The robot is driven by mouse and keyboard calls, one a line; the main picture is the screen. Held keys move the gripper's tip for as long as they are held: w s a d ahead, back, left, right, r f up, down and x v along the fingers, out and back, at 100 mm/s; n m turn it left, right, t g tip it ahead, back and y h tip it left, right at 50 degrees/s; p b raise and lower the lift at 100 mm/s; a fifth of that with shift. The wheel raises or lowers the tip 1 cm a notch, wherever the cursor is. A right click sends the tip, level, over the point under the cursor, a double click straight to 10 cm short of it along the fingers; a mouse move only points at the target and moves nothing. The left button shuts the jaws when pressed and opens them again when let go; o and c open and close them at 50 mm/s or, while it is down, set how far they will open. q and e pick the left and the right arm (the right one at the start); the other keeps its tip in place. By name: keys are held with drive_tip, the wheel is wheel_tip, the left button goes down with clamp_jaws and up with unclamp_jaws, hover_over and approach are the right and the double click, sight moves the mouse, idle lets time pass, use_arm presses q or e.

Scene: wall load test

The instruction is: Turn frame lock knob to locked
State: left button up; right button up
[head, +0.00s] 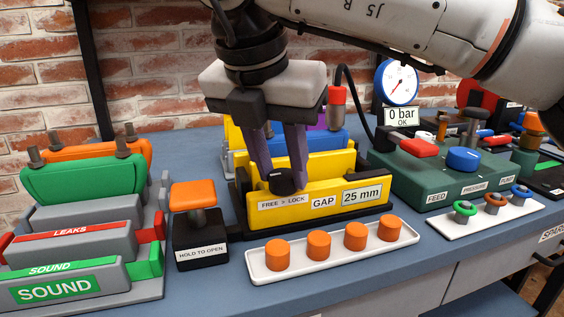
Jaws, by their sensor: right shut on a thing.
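The frame lock knob (281,181) is a small black knob on the yellow frame (337,186), above a white label reading FREE > LOCK. The knob's pointer direction is too small to tell. My right gripper (280,176) comes down from above, with its two purple fingers on either side of the knob, shut on it. The fingers hide part of the knob and of the yellow block behind. A GAP label and a 25 mm plate (362,194) sit right of the knob. My left gripper is not in view.
A HOLD TO OPEN box (200,240) with an orange button stands left of the frame. A white tray (335,262) of orange plugs lies in front. A green panel (420,175) with valves and a 0 bar gauge (396,82) stands right. Green and grey SOUND blocks (70,285) fill the left.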

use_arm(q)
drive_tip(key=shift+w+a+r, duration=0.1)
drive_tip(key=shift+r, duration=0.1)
use_arm(e)
drive_tip(key=shift+m, duration=0.3)
drive_tip(key=o, duration=1)
drive_tip(key=shift+o, duration=0.2)
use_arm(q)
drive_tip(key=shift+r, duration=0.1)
use_arm(e)
drive_tip(key=shift+s+r, duration=0.1)
drive_tip(key=shift+r, duration=0.25)
use_arm(q)
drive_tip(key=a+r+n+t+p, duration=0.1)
drive_tip(key=p, duration=0.2)
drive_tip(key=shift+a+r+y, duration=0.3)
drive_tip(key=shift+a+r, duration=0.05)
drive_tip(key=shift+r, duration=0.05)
use_arm(e)
drive_tip(key=v, duration=0.9)
drive_tip(key=shift+a+r, duration=0.2)
drive_tip(key=shift+r, duration=0.05)
use_arm(q)
drive_tip(key=shift+p, duration=0.3)
use_arm(e)
drive_tip(key=shift+r, duration=0.1)
